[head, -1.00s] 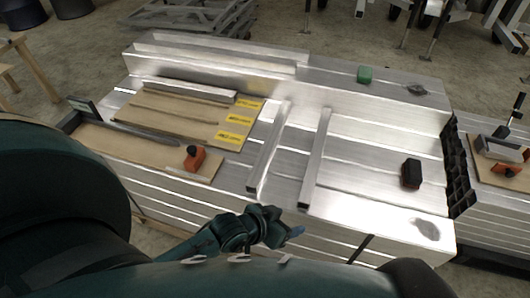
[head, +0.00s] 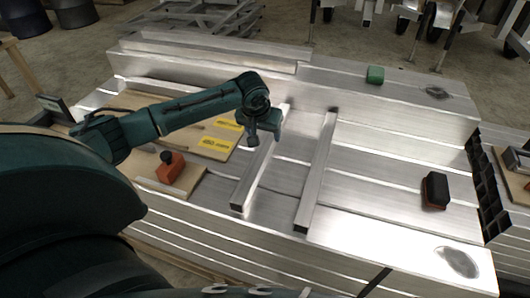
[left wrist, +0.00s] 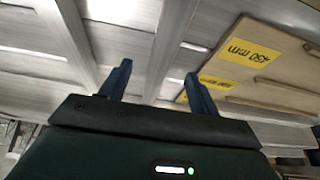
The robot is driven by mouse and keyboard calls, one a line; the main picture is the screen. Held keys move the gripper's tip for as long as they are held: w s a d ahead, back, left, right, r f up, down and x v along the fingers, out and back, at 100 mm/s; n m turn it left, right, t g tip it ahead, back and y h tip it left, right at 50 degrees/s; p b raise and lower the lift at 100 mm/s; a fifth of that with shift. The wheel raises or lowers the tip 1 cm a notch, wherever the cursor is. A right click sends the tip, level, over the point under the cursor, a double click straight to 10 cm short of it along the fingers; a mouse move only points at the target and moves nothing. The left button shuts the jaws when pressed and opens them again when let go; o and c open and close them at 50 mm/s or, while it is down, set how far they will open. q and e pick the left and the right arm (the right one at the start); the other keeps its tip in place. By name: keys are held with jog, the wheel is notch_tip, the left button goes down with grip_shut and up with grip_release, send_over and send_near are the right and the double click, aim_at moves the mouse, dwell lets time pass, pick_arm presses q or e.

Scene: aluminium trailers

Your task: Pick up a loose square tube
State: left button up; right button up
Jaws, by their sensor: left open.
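Two loose square tubes lie on the stacked aluminium profiles, roughly side by side and slanting the same way. The left tube (head: 260,172) has its far part behind my left gripper (head: 262,137); the right tube (head: 318,172) lies clear of it. My left gripper is open and empty above the left tube's far half. In the left wrist view my open fingers (left wrist: 156,72) stand on either side of the left tube (left wrist: 172,42), which runs between them. I cannot tell the height left. The right tube (left wrist: 76,38) shows further left there. My right gripper is not in view.
Boards with yellow labels (head: 214,144) and an orange-red tool (head: 170,168) lie left of the tubes. A black and red block (head: 435,190) lies to the right and a green block (head: 375,74) at the back. The profiles between the right tube and black block are bare.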

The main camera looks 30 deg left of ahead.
aim_at(265, 144)
pick_arm(q)
jog(key=x, duration=0.4)
jog(key=shift+w+f+b, duration=0.15)
jog(key=shift+b, duration=0.2)
jog(key=x, duration=0.1)
jog(key=b+x, duration=0.1)
jog(key=x, duration=0.3)
jog(key=shift+a+b, duration=0.35)
grip_shut()
